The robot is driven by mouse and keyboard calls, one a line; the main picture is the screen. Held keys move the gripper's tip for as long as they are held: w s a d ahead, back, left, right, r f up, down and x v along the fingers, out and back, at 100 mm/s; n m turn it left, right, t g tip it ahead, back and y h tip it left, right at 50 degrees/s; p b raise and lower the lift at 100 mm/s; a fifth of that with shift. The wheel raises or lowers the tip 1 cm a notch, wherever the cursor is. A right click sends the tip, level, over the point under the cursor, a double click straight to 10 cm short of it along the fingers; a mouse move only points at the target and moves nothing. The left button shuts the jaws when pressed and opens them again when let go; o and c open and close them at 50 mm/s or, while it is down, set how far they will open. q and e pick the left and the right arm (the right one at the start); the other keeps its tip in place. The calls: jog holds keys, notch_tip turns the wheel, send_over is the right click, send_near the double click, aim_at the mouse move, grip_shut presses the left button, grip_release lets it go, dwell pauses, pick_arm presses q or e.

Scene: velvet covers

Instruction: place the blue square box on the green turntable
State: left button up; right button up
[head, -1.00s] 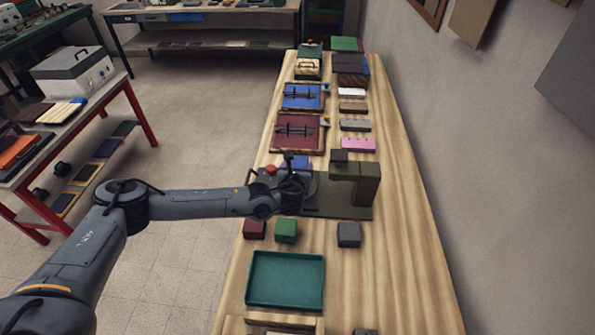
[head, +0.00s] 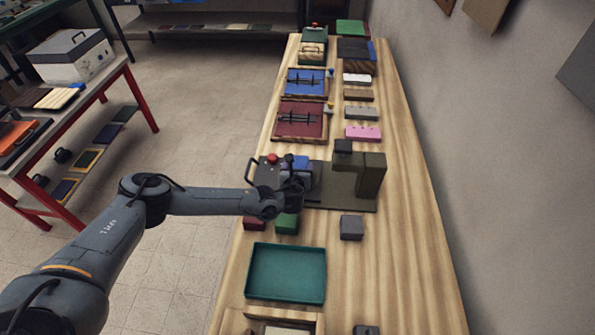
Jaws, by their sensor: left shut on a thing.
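The blue square box (head: 301,163) shows partly behind my left gripper (head: 291,187), over the left part of the workbench. My left gripper is shut on it; the fingers are dark and small, and the wrist hides part of the box. An olive-green machine (head: 370,180) with a raised block and a flat base stands just right of the gripper. I cannot make out a round green turntable; the gripper covers the left end of that base. My right gripper is not in view.
A grey device with a red knob (head: 272,159) stands just left of the gripper. Red, green (head: 287,223) and grey (head: 351,227) blocks lie nearer, before a teal tray (head: 286,272). A pink block (head: 363,132) and a maroon tray (head: 300,121) lie beyond. The bench's right strip is clear.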

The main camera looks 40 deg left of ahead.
pick_arm(q)
jog(key=shift+f, duration=0.75)
jog(key=shift+f, duration=0.15)
jog(key=o, duration=1.1)
jog(key=shift+r, duration=0.2)
jog(key=v, duration=1.2)
jog(key=shift+p, duration=0.4)
